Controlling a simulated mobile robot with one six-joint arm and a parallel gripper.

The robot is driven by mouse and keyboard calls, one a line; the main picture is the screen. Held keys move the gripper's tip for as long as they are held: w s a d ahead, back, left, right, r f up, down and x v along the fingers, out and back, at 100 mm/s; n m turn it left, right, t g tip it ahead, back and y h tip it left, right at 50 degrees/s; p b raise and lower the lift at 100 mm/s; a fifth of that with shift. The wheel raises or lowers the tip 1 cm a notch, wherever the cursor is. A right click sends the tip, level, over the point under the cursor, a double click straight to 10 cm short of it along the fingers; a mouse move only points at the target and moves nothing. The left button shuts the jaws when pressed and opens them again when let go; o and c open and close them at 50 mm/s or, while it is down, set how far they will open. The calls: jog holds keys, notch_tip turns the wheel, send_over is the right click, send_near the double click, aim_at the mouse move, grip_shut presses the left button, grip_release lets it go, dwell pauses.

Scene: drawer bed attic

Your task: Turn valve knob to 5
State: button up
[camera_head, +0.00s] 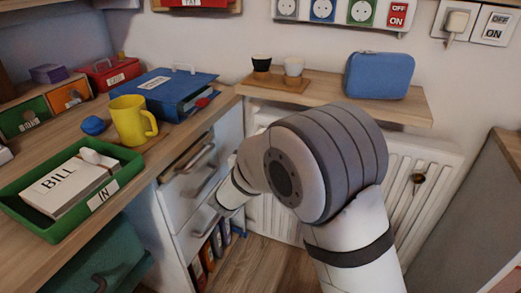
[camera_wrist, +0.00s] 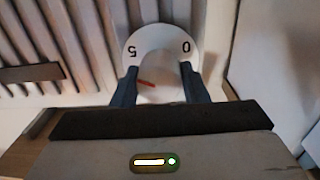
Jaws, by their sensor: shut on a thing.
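The valve knob (camera_wrist: 165,84) is round and pale, with a short red mark on its left part. The mark points left, slightly upward in the picture, to a place below the 5. Behind the knob is a white dial plate (camera_wrist: 158,42) with an upside-down 5 at left and a 0 at right. My gripper (camera_wrist: 159,74) has one dark finger on each side of the knob and is shut on it. In the head view my arm hides the gripper, knob and dial.
A white radiator (camera_head: 421,165) stands against the wall under a wooden shelf (camera_head: 330,95) bearing a blue case (camera_head: 379,76) and two cups. Left is a desk with a yellow mug (camera_head: 127,121) and green tray (camera_head: 125,183). A grey cabinet (camera_head: 470,220) bounds the right.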

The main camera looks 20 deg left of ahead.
jog(key=shift+f+m, duration=0.15)
jog(key=shift+m, duration=0.25)
jog(key=o, duration=1)
jog(key=shift+c, duration=0.2)
jog(key=shift+s, duration=0.1)
jog(key=s+p, duration=0.2)
jog(key=s, duration=0.5)
jog(key=shift+s+a, duration=0.3)
jog(key=shift+a, duration=0.1)
